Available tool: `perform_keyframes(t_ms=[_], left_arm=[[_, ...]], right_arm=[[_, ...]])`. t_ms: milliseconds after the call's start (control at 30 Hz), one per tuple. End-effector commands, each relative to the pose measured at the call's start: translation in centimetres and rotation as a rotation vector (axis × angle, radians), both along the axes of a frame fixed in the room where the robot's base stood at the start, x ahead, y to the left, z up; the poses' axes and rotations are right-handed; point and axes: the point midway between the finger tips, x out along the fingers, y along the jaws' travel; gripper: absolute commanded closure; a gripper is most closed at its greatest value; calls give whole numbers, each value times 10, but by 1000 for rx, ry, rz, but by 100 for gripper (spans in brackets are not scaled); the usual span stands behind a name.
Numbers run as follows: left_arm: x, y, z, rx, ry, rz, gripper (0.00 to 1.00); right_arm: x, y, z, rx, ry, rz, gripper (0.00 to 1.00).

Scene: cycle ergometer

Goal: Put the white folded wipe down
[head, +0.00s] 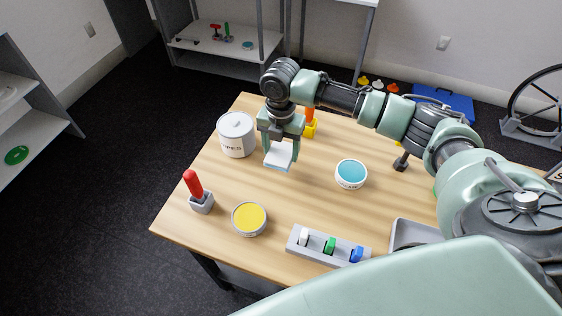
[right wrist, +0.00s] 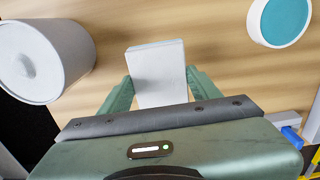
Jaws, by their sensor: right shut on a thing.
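The white folded wipe (head: 279,155) is a flat white pad. My right gripper (head: 281,158) is shut on it and holds it over the wooden table (head: 315,190). In the right wrist view the wipe (right wrist: 158,72) sits between the two green fingers of the gripper (right wrist: 160,88), with its far end sticking out past them. The gap between wipe and table is hard to judge. A white lidded wipes canister (head: 237,136) stands just left of the gripper, apart from it; it also shows in the right wrist view (right wrist: 45,62). My left gripper is not in view.
A teal-topped round tub (head: 351,173) stands to the right, and a yellow-topped tub (head: 249,218) nearer the front. A red-handled tool in a grey holder (head: 201,203) is at the left edge. A grey rack (head: 328,246) is at the front. The table's middle is clear.

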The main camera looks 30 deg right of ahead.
Motion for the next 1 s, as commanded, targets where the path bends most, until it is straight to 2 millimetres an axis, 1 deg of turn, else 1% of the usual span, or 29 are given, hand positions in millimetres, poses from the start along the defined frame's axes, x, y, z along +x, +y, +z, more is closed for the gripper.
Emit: perform_keyframes(t_ms=[33, 100, 267, 333, 400, 500, 600, 833, 867, 900, 933, 1000], left_arm=[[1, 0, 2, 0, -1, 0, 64], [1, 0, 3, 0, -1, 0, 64], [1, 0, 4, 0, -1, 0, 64], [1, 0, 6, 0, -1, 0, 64], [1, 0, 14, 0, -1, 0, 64], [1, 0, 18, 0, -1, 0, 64], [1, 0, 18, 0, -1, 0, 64], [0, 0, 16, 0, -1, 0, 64], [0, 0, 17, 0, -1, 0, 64], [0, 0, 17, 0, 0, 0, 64], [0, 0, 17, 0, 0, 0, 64], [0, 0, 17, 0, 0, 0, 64]], right_arm=[[-1, 0, -9, -1, 2, -1, 89], [-1, 0, -19, -1, 1, -1, 89], [0, 0, -31, -1, 1, 0, 89], [-1, 0, -41, -1, 1, 0, 89], [-1, 0, -49, 0, 3, -2, 89], [-1, 0, -61, -1, 2, -1, 89], [0, 0, -66, -1, -2, 0, 89], [0, 0, -67, -1, -2, 0, 89], [0, 0, -67, -1, -2, 0, 32], [0, 0, -67, -1, -2, 0, 21], [0, 0, -67, -1, -2, 0, 16], [0, 0, -67, -1, -2, 0, 16]])
